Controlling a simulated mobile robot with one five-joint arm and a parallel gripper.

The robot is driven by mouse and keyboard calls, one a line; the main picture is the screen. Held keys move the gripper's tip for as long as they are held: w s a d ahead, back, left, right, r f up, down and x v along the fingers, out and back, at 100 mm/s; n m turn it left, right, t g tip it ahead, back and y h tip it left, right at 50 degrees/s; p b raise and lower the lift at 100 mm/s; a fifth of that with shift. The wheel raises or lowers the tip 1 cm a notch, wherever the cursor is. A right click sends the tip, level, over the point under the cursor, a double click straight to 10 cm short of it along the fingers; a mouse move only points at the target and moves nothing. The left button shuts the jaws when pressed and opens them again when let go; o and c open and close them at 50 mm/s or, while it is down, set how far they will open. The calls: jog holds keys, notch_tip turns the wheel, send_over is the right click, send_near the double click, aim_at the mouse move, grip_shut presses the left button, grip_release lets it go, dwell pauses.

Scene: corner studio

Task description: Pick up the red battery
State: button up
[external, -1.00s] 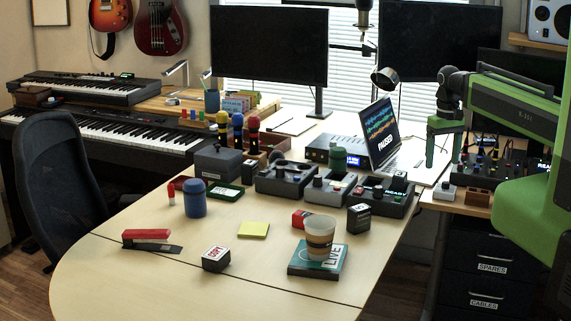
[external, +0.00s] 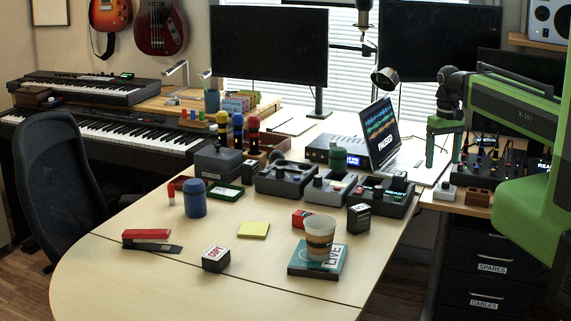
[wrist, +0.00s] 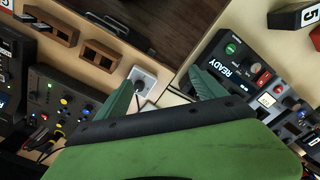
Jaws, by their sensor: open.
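A small red block (external: 299,218) lies on the light desk, behind and left of the paper cup; the cup hides part of it. A red item, probably the same block, shows at the right edge of the wrist view (wrist: 316,38). A red-and-white upright piece (external: 171,193) stands left of the blue jar. I cannot tell for sure which of these is the battery. My gripper (external: 442,158) is open and empty, pointing down at the right by the laptop, well away from both. Its two green fingers also show apart in the wrist view (wrist: 162,78).
The paper cup (external: 320,239) stands on a teal book (external: 316,271), with a black cube (external: 358,218) close by. Control boxes (external: 381,198) line the desk behind. A red stapler (external: 146,234) and a yellow note (external: 253,230) lie left. The front of the desk is mostly clear.

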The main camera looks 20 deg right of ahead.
jog(key=shift+o, duration=1.1)
